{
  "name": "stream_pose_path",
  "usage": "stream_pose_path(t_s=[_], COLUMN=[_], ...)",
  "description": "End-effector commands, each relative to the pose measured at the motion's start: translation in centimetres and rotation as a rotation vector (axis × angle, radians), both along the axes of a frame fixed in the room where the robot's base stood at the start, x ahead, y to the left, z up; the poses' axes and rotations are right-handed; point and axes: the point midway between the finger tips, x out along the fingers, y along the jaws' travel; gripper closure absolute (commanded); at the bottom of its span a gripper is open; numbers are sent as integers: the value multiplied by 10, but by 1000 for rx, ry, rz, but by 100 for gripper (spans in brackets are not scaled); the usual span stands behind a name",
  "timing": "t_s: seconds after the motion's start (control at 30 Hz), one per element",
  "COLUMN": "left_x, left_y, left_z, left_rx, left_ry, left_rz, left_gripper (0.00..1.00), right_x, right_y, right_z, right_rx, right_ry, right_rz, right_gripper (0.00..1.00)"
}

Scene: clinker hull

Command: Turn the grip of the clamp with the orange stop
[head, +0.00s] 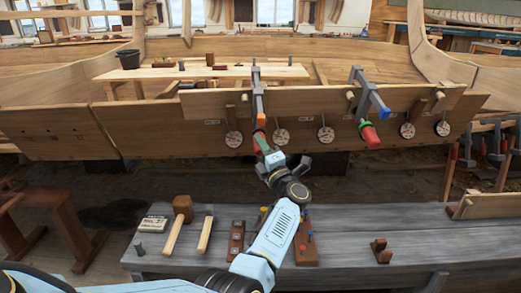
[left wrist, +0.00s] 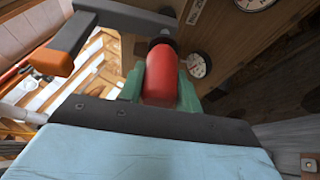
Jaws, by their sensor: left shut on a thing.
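The clamp with the orange stop (head: 258,95) is a grey bar clamp on the upper plank of the hull. Its orange stop (left wrist: 48,58) shows at the bar's end in the left wrist view, and its red grip (left wrist: 163,72) points toward me. My left gripper (left wrist: 160,94) has its green finger pads on either side of the red grip, shut on it. In the head view the gripper (head: 270,156) partly hides the grip (head: 261,141). My right gripper is not in view.
A second clamp (head: 357,88) with a blue stop (head: 385,112) and red grip (head: 371,137) is to the right. Several round dials (head: 281,136) hang along the plank. The grey bench (head: 345,225) below holds a mallet (head: 182,208) and other small tools.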

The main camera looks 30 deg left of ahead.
Motion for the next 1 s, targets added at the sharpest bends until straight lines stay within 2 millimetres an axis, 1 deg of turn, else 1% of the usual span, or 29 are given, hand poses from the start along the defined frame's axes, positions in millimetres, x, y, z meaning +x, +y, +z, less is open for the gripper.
stream_pose_path(t_s=[0.03, 0.5, 0.53, 0.67, 0.7, 1.0], left_x=[0, -1, -1, 0, 0, -1], left_y=[-1, -1, -1, -1, -1, -2], left_z=[-4, -4, -4, -3, -3, -2], left_rx=[2, 10, 10, 11, 11, 12], left_ry=[10, 17, 17, 16, 15, 13], left_rz=[3, 7, 7, 6, 7, 5], left_gripper=[89, 89, 64, 47, 44, 44], right_x=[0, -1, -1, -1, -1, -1], right_y=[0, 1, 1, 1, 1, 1], right_z=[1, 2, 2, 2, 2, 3], right_rx=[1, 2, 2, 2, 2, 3], right_ry=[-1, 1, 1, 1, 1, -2], right_rz=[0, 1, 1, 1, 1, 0], right_gripper=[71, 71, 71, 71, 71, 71])
